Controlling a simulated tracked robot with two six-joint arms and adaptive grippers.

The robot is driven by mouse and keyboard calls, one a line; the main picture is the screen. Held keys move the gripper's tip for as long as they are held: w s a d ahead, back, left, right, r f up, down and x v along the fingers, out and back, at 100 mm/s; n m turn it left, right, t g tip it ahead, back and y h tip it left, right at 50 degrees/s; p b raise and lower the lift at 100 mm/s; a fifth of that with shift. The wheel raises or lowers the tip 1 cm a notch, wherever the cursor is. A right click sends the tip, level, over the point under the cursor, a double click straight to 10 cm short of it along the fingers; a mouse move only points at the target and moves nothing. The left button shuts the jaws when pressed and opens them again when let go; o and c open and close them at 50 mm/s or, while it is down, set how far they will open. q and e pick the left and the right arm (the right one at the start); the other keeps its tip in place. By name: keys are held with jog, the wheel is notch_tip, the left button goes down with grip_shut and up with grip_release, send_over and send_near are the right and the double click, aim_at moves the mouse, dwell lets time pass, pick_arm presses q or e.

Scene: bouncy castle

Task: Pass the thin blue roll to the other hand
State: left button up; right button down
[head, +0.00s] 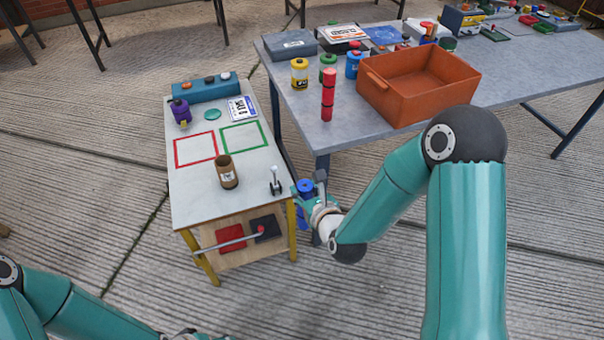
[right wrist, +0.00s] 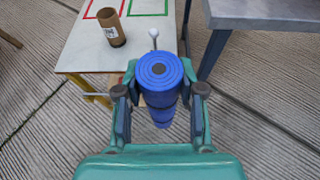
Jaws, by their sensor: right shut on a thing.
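The thin blue roll (right wrist: 160,80) is upright in my right gripper (right wrist: 160,108), with its round top and dark centre facing the wrist camera. The fingers are shut on it from both sides, and its lower end shows below them. In the head view the blue roll (head: 305,186) is in my right gripper (head: 306,196), just off the right edge of the small cart. My left arm comes in at the bottom left of the head view; its fingers are out of the picture.
The cart top (head: 190,205) holds a brown roll (head: 227,172), a small lever (head: 275,182) and red and green outlined squares. A grey table (head: 300,115) behind carries an orange crate (head: 375,100), a red roll (head: 327,95) and several cans. Open floor lies in front of the cart.

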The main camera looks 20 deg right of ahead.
pick_arm(q)
jog(key=w+a+r+n+t+y, duration=0.1)
jog(key=w+a+t+y, duration=0.3)
jog(key=w, duration=1)
jog(key=w+d+t+y, duration=0.1)
jog(key=w+t+y, duration=0.1)
jog(key=w+t, duration=0.8)
jog(key=d+f+m+h, duration=0.1)
jog(key=d+f+m, duration=0.15)
jog(key=d, duration=0.75)
jog(key=d+f+m+h, duration=0.1)
jog(key=d+f, duration=0.2)
jog(key=d, duration=0.6)
jog(key=x, duration=1.1)
jog(key=shift+w, duration=0.25)
pick_arm(e)
jog(key=w+a+f+n+y, duration=0.2)
jog(key=w+a+f+y, duration=0.1)
jog(key=w+a+f, duration=0.2)
jog(key=w+a+f+n+g+y, duration=0.1)
jog(key=w+a+f+n+y, duration=0.2)
jog(key=w+a+f, duration=0.3)
jog(key=a+f, duration=0.4)
jog(key=f, duration=0.4)
jog(key=shift+w+f+g, duration=0.2)
jog(key=shift+f+g, duration=0.1)
